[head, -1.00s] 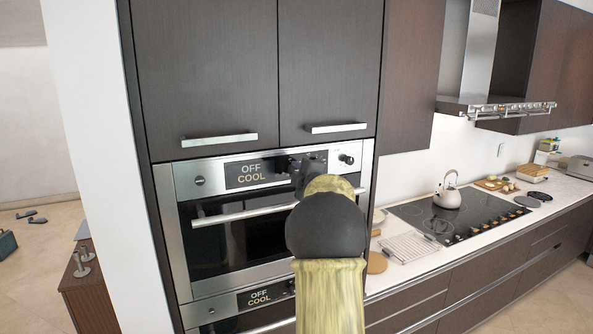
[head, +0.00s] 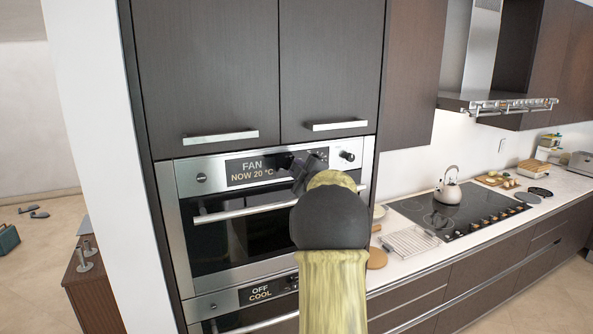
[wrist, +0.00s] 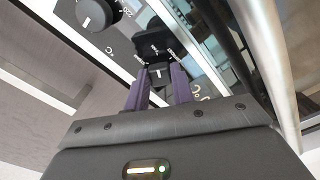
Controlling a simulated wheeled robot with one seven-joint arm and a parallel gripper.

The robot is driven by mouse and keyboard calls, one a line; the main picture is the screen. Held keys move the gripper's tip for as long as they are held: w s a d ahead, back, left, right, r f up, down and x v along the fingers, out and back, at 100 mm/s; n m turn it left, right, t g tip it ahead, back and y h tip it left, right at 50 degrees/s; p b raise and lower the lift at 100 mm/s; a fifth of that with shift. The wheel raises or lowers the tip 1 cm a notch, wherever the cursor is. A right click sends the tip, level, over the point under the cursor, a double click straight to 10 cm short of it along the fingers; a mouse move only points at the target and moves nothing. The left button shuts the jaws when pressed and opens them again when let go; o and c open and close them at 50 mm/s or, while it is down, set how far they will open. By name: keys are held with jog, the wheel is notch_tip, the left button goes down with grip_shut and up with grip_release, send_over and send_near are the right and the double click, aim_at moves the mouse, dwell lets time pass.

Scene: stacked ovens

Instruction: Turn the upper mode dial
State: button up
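The upper oven's display (head: 250,171) reads "FAN NOW 20 °C" in the head view. The upper mode dial is hidden there behind my gripper (head: 290,164). In the wrist view the black mode dial (wrist: 153,42) sits at the fingertips of my gripper (wrist: 160,72), one purple-grey finger on each side of it. The fingers look closed on the dial, and the gripper is tilted about the dial's axis. The contact itself is partly hidden.
A second black dial (head: 347,156) is close by on the right; it also shows in the wrist view (wrist: 97,14). The oven door handle (head: 235,211) runs just below the panel. The lower oven's display (head: 259,294) reads "OFF COOL". Cabinet handles (head: 336,125) are above.

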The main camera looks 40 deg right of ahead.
jog(key=o, duration=0.4)
jog(key=shift+s+a+f+b, duration=0.15)
jog(key=shift+s+b, duration=0.25)
jog(key=shift+s, duration=0.1)
jog(key=b+v, duration=0.6)
jog(key=v, duration=1)
jog(key=shift+s, duration=0.2)
